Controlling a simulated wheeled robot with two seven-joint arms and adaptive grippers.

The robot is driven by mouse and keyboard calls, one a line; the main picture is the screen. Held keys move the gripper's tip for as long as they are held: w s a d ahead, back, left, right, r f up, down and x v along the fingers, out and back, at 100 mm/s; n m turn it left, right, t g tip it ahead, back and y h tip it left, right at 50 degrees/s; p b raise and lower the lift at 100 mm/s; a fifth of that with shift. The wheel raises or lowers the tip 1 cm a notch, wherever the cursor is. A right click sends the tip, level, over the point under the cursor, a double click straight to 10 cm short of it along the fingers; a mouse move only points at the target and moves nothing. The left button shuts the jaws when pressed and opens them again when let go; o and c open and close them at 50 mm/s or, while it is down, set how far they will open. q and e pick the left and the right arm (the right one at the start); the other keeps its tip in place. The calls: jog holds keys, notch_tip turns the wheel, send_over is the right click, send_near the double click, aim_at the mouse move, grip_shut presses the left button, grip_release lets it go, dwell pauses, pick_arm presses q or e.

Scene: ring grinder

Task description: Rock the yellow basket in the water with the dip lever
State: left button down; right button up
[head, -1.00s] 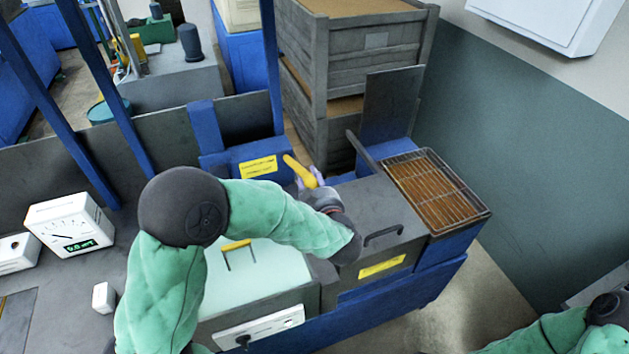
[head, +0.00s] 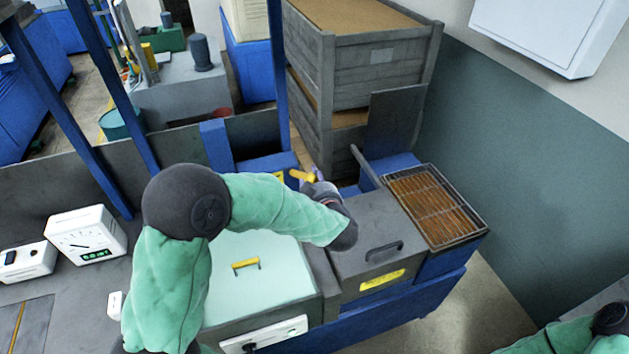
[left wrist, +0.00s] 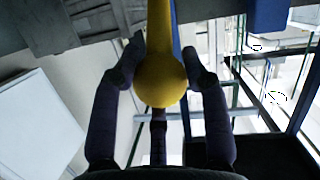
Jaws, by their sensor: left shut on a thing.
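My left gripper (head: 318,184) is shut on the yellow handle of the dip lever (head: 301,175), behind the water tank. In the left wrist view my gripper (left wrist: 163,72) has its two dark fingers on either side of the yellow knob (left wrist: 163,84). The yellow basket shows only as its yellow handle (head: 246,264) with short legs, low over the pale green water (head: 270,282). The rest of the basket cannot be made out under the water. My right gripper is not in view; only part of my right arm shows at bottom right.
A grey lidded box (head: 352,245) with a black handle stands right of the tank, beside a wire rack tray (head: 433,205). Wooden crates (head: 360,65) are stacked behind. A white gauge box (head: 84,235) stands on the bench at left.

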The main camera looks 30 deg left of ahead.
pick_arm(q)
jog(key=c, duration=0.7)
grip_release()
jog(key=shift+w+a+r, duration=0.15)
jog(key=shift+a+r, duration=0.05)
jog(key=shift+r, duration=0.25)
jog(key=shift+w+a+r, duration=0.1)
jog(key=shift+a+r, duration=0.05)
jog(key=shift+r, duration=0.3)
jog(key=shift+o, duration=0.3)
jog(key=shift+s+f, duration=0.1)
jog(key=shift+f, duration=0.25)
jog(key=shift+d, duration=0.1)
jog(key=v, duration=1.2)
jog(key=shift+f, duration=0.2)
